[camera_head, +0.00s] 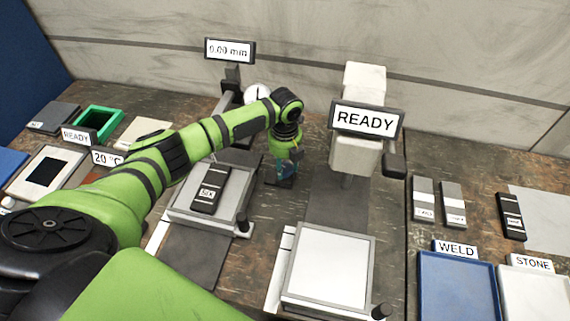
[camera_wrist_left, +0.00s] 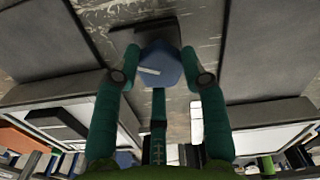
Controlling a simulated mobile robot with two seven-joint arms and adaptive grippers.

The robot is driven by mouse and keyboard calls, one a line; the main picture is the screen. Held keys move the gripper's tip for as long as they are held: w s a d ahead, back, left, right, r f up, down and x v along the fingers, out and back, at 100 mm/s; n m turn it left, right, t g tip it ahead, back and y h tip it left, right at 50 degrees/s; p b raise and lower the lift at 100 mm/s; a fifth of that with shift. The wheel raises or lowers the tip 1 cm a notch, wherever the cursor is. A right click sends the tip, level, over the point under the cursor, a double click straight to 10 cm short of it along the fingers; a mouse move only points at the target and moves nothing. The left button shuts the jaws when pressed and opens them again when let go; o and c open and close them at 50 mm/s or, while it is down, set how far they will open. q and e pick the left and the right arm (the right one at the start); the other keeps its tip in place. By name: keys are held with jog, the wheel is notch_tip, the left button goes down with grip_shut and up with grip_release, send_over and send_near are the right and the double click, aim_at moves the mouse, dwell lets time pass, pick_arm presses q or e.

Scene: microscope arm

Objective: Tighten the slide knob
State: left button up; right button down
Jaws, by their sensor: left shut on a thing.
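My left gripper (camera_head: 284,170) points down between the two measuring stations in the head view. In the head view the knob is largely hidden by the gripper; a dark base (camera_head: 279,183) shows at the fingertips. My right gripper is not in view.
A left stage (camera_head: 238,188) carries a black labelled block (camera_head: 210,188). An empty white stage (camera_head: 330,265) stands right, below a column with a READY display (camera_head: 366,120). A 0.00 mm display (camera_head: 230,50) stands behind. Blue (camera_head: 457,290) and white trays lie at right.

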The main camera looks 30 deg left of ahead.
aim_at(285, 168)
pick_arm(q)
jog(key=shift+s+f, duration=0.1)
jog(key=o, duration=1.2)
jog(key=shift+c, duration=0.2)
jog(key=shift+r, duration=0.4)
notch_tip(285, 168, up, 11)
jog(key=shift+r, duration=0.15)
